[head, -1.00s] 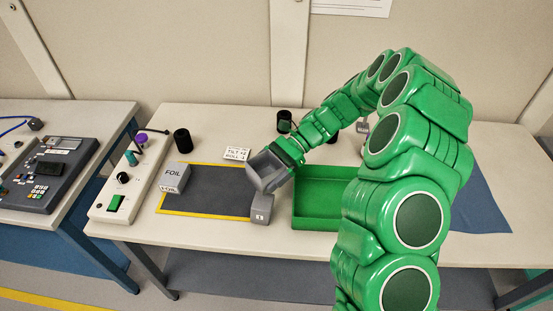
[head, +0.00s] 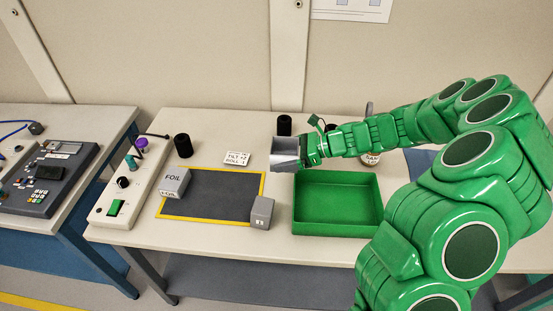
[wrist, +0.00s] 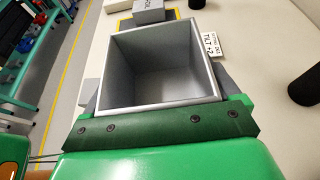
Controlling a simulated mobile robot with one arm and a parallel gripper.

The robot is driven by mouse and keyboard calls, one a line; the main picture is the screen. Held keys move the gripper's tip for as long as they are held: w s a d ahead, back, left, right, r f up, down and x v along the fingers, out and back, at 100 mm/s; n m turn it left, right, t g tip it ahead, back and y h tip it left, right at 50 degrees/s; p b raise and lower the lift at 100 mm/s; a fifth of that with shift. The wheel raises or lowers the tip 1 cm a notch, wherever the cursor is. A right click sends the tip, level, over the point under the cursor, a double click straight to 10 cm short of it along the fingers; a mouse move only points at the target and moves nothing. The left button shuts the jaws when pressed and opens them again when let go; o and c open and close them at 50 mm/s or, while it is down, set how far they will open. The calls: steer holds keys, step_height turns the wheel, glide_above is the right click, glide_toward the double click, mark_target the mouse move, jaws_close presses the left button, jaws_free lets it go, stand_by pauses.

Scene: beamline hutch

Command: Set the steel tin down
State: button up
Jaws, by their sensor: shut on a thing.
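The steel tin (head: 285,153) is a grey, square, open-topped box. It is held in my gripper (head: 302,152), above the back part of the table near the green tray's back-left corner. In the wrist view the tin (wrist: 160,72) is seen into from its open mouth and looks empty. Grey finger parts show at both its sides, and my gripper is shut on it. The tin looks clear of the table, but its exact height and tilt are hard to tell.
The green tray (head: 337,228) is empty. A yellow-edged dark mat (head: 215,197) bears a FOIL box (head: 173,182) and a small grey block (head: 262,212).

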steer(key=w+a+f, duration=0.1)
steer(key=w+f, duration=0.1)
steer(key=w, duration=0.1)
steer(key=w+a+f, duration=0.1)
steer(key=w+f, duration=0.2)
steer(key=w+a+f, duration=0.1)
steer(key=w+f, duration=0.1)
steer(key=w, duration=0.1)
steer(key=shift+w+f, duration=0.15)
steer(key=shift+w, duration=0.15)
steer(key=shift+w+a+f, duration=0.2)
steer(key=shift+w+f, duration=0.4)
steer(key=shift+f, duration=0.05)
steer(key=shift+w+f, duration=0.1)
steer(key=shift+f, duration=1.5)
steer(key=o, duration=0.9)
steer(key=shift+f, duration=0.1)
steer(key=shift+c, duration=0.2)
